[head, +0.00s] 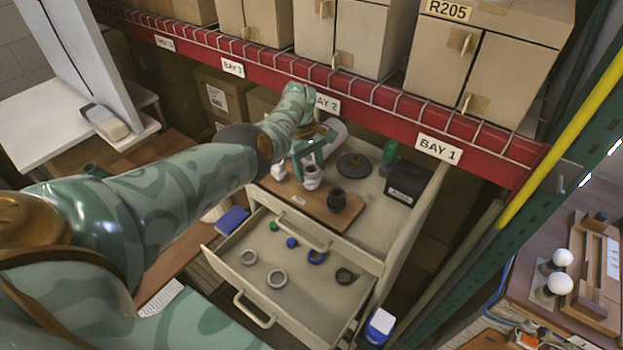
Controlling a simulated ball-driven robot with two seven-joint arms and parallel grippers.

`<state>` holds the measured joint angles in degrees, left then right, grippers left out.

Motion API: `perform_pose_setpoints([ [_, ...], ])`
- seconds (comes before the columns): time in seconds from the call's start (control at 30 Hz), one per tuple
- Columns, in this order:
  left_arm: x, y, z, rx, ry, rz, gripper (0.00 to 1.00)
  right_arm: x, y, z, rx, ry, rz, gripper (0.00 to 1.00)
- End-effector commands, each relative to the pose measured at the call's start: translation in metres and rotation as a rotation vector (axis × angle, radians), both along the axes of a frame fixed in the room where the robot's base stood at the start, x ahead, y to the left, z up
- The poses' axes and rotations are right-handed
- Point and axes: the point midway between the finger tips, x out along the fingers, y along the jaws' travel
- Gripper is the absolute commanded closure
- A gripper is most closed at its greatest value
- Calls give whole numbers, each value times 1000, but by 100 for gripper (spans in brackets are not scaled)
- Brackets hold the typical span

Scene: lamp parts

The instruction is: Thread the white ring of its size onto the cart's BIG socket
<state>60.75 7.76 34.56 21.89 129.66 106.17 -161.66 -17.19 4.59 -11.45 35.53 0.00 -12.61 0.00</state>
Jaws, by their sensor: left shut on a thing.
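The cart (386,229) has a brown board (315,205) on its top. On the board stand a white socket-like part (277,170) at the left, another white part (312,181) in the middle and a black socket (336,200) at the front right. My left gripper (311,164) points down over the middle white part and is shut on a white piece at its top. The fingers partly hide it, so I cannot tell ring from socket there, nor whether it is seated. My right gripper is not in view.
A black box (405,182) and green bottle (389,154) stand on the cart's right. A red shelf beam (370,95) runs behind.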

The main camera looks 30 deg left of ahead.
Motion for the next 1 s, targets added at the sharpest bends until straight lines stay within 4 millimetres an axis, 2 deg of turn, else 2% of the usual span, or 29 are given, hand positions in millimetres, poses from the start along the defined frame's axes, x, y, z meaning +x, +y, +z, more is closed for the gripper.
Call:
perform_pose_setpoints([
  [0.03,-4,-2,-7,-2,13,-15,76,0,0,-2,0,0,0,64],
  [0.37,-4,-3,-6,-4,13,-33,76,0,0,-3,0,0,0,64],
  [0.7,-2,-3,-7,-4,13,-246,75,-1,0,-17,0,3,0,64],
  [1.0,-2,-3,-6,-4,12,-269,76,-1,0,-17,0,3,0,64],
])
